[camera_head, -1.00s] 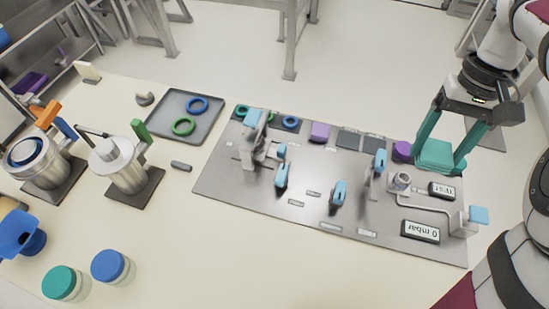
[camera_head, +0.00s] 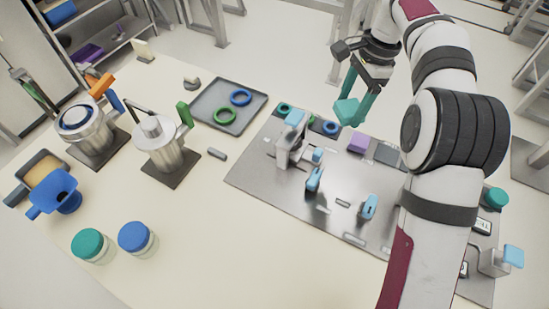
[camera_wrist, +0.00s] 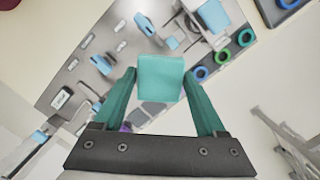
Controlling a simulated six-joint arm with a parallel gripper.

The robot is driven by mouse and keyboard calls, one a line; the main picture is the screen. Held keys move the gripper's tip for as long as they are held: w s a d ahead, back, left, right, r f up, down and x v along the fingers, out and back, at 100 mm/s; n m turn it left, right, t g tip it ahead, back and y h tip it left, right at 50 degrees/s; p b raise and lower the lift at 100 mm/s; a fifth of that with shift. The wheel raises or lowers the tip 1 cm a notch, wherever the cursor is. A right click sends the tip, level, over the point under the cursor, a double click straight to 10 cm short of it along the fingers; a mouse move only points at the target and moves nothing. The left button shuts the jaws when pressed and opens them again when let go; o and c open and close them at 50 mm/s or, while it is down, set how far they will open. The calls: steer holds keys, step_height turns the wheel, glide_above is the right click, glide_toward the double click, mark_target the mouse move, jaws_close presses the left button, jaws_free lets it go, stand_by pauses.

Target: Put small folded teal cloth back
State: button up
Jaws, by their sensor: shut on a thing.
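The small folded teal cloth (camera_head: 347,110) is held between the fingertips of my gripper (camera_head: 356,108), raised above the back edge of the metal plate. In the wrist view the teal cloth (camera_wrist: 160,78) fills the gap between the two teal fingers of my gripper (camera_wrist: 160,88). The fingers are shut on it, and it hangs clear of the plate beneath. A purple block (camera_head: 357,142) and dark pads (camera_head: 387,153) lie on the plate near and below it.
The metal plate (camera_head: 262,175) carries blue-handled fittings. A grey tray (camera_head: 205,108) with a blue and a green ring lies left of it. Two metal vessels (camera_head: 160,140) stand further left, with lidded jars (camera_head: 135,238) in front. My arm hides the plate's right part.

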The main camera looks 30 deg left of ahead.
steer(key=a+m, duration=0.1)
steer(key=a, duration=0.2)
steer(key=a+f+m, duration=0.1)
steer(key=a, duration=0.3)
steer(key=s+a+f+m, duration=0.1)
steer(key=a, duration=0.2)
steer(key=shift+a+f, duration=0.2)
steer(key=shift+a, duration=0.2)
steer(key=s+a+f+m, duration=0.3)
steer(key=s+a+f, duration=0.1)
steer(key=a, duration=0.3)
steer(key=m+t, duration=0.1)
steer(key=m, duration=0.1)
glide_above(250, 160)
step_height(250, 160, down, 5)
steer(key=shift+m, duration=0.3)
steer(key=f, duration=1)
steer(key=shift+d, duration=0.3)
steer(key=shift+f, duration=0.15)
steer(key=o, duration=1.3)
steer(key=shift+c, duration=0.2)
